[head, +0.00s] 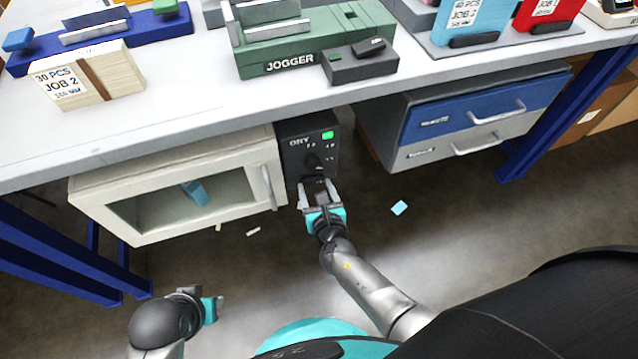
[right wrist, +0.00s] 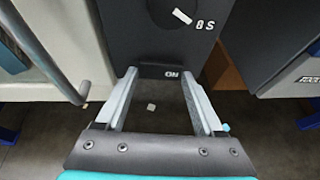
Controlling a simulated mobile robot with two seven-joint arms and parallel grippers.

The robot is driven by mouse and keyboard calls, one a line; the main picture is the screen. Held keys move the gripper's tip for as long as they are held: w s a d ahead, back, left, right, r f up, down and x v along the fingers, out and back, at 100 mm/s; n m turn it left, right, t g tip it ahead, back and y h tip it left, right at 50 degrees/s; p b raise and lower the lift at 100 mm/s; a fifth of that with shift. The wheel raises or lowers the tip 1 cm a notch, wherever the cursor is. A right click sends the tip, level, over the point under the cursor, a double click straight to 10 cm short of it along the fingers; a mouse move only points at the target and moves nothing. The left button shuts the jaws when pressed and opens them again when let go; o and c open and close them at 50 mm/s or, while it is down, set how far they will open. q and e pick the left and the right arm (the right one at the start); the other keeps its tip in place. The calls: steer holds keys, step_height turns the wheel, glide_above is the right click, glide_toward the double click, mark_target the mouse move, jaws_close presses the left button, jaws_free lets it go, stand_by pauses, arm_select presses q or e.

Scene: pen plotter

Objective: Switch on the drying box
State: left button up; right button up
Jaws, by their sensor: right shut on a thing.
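The drying box (head: 255,170) is a cream cabinet with a glass door under the bench. Its dark control panel (head: 290,155) is at the right, marked DRY, with a green light (head: 328,134) and a dark knob (head: 313,161). The knob's white pointer mark (right wrist: 182,16) shows in the right wrist view. My right gripper (head: 319,190) is at the panel's lower front, below the knob. Its spread fingers are shut on a dark switch part (right wrist: 160,72) marked ON; its exact shape is unclear. My left gripper (head: 212,306) is low at the left, away from the box.
The box door has a vertical handle (head: 267,187) left of my right gripper. A blue and grey drawer unit (head: 460,120) hangs to the right. The bench edge (head: 200,118) runs above. Small scraps, one a blue piece (head: 399,208), lie on the floor.

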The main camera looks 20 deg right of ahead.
arm_select(q)
steer(key=shift+f, duration=0.1)
arm_select(e)
steer(key=shift+a+m+h, duration=0.25)
steer(key=shift+m+h, duration=0.45)
steer(key=shift+h, duration=0.1)
steer(key=o, duration=1.1)
